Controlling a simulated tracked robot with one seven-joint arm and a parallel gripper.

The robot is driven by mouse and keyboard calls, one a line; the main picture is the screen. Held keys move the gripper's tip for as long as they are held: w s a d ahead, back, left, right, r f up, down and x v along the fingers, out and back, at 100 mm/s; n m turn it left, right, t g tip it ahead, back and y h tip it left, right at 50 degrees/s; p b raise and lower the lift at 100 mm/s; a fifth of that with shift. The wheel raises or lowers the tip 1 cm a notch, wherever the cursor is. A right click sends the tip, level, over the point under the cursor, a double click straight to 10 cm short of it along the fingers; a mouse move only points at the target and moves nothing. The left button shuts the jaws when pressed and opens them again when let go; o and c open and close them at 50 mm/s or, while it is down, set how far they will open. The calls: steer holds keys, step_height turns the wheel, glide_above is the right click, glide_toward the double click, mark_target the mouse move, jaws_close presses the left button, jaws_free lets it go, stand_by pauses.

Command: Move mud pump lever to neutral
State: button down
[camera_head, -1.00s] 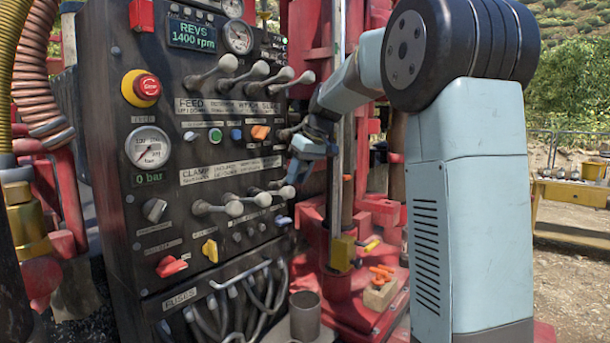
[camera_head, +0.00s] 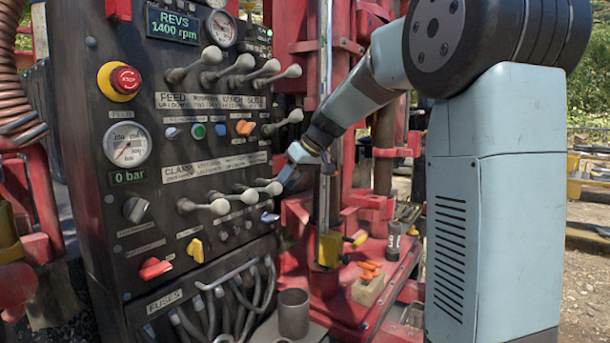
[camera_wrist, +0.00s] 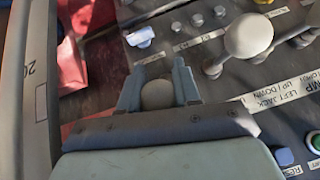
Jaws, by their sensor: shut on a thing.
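The lower row of levers on the dark control panel (camera_head: 105,225) has pale round knobs. My gripper (camera_head: 284,182) is at the right end of this row. In the wrist view my gripper (camera_wrist: 158,92) has its two fingers on either side of one pale round lever knob (camera_wrist: 158,96) and is shut on it. A larger-looking neighbouring knob (camera_wrist: 250,36) stands free beside it. The knob at the right of the lower row (camera_head: 274,188) is close against my fingertips in the head view. The mud pump label cannot be read, so I cannot tell from lettering which lever this is.
Upper-row levers (camera_head: 242,62) stick out above, and a single lever (camera_head: 290,117) stands just above my gripper. A red emergency button (camera_head: 125,80) is at the upper left. The red rig with a steel column (camera_head: 324,210) stands close on the right. A grey cup (camera_head: 293,313) stands below.

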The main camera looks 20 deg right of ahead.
steer(key=shift+s+d+f, duration=0.15)
steer(key=shift+f, duration=0.4)
steer(key=shift+s+d+f, duration=0.1)
steer(key=shift+f, duration=0.4)
steer(key=c, duration=0.8)
jaws_free()
steer(key=shift+r, duration=0.15)
steer(key=v, duration=1.3)
steer(key=shift+r, duration=0.2)
steer(key=shift+d, duration=0.1)
